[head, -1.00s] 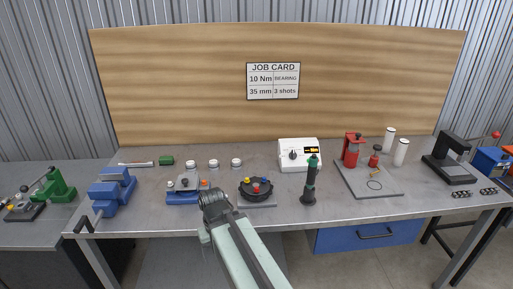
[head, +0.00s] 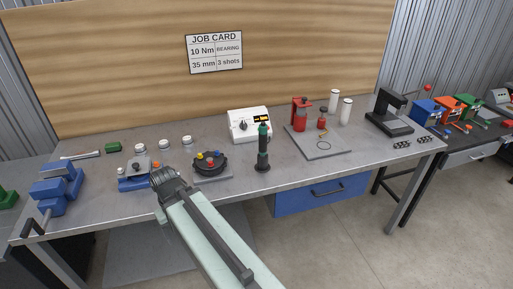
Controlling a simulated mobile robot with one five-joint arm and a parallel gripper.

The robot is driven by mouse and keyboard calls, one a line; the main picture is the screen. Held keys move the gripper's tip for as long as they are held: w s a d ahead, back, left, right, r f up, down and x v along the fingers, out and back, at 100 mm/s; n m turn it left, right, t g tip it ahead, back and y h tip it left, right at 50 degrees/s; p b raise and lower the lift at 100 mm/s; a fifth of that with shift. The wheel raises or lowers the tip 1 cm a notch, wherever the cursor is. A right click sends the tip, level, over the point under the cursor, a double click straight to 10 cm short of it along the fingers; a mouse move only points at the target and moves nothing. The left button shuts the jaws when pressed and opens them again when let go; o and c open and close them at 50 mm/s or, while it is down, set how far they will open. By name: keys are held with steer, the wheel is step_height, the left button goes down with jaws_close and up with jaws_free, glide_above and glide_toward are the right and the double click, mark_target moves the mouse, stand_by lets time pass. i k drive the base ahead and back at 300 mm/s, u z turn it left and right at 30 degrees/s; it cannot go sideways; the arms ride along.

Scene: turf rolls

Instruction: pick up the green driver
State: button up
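The green driver (head: 263,148) is a dark upright tool with a green band near its top. It stands on the grey workbench near the front edge, just in front of a white controller box. My gripper (head: 164,176) is at the end of my pale green arm, over the front edge of the bench, left of the driver and well apart from it. Its fingers are not clear from this angle, and I cannot tell whether they are open or shut.
A round dark fixture with coloured knobs (head: 210,163) lies between my gripper and the driver. A blue vise (head: 57,187) is at left. Right of the driver, a grey plate (head: 319,148) holds red bottles. A black press (head: 391,114) stands farther right. The bench (head: 300,168) is clear around the driver's right side.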

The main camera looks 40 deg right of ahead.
mark_target(263, 133)
steer(key=u, duration=0.45)
steer(key=k, duration=1.2)
steer(key=z, duration=0.75)
steer(key=i, duration=1.5)
steer(key=u, duration=0.1)
